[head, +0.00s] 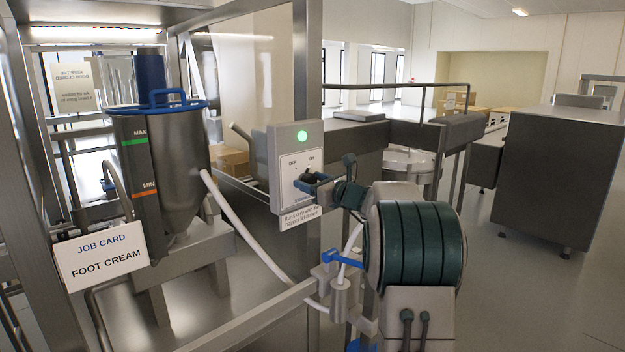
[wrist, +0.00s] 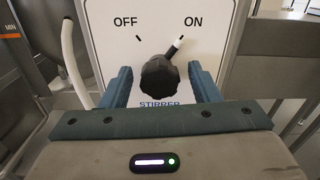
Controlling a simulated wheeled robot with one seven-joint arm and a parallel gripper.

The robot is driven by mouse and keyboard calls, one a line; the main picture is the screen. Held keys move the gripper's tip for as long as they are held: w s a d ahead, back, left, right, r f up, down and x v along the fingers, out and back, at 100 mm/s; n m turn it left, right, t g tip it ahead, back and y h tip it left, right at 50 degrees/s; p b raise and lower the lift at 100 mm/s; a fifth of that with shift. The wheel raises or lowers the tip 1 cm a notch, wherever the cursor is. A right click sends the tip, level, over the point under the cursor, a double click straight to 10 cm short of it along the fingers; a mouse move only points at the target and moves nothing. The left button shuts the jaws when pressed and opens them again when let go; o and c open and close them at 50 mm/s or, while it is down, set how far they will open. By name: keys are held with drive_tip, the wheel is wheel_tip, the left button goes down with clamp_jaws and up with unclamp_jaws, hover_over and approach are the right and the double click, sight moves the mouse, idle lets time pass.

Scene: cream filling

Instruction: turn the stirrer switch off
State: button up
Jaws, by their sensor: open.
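The stirrer switch is a black knob (wrist: 159,76) on a white panel with OFF at the left and ON at the right. Its white pointer (wrist: 174,47) is turned up and right to the ON mark. In the head view the switch box (head: 283,150) is on a post, with a lit green lamp (head: 302,136) on it. My gripper (head: 307,184) is at the front of the box. In the wrist view my gripper (wrist: 160,78) is open, one blue finger on each side of the knob. I cannot tell whether either finger touches it. The STIRRER label is partly hidden.
A steel hopper (head: 178,165) with a blue rim stands left of the box, behind a FOOT CREAM job card (head: 100,257). A white hose (head: 243,228) runs from the hopper. Below the switch hangs a small notice (head: 300,217). Open floor lies at the right.

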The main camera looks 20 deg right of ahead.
drive_tip(key=c, duration=1)
drive_tip(key=shift+f+n+b, duration=0.15)
drive_tip(key=shift+n+b, duration=0.25)
drive_tip(key=shift+b, duration=0.5)
drive_tip(key=n+b, duration=0.2)
drive_tip(key=b, duration=0.1)
drive_tip(key=shift+f, duration=0.15)
drive_tip(key=n+b, duration=0.3)
drive_tip(key=b, duration=0.2)
drive_tip(key=shift+n, duration=0.3)
drive_tip(key=n+b, duration=0.4)
drive_tip(key=b, duration=0.1)
drive_tip(key=shift+r+n+b, duration=0.25)
drive_tip(key=shift+n+b, duration=1.1)
drive_tip(key=shift+n, duration=0.35)
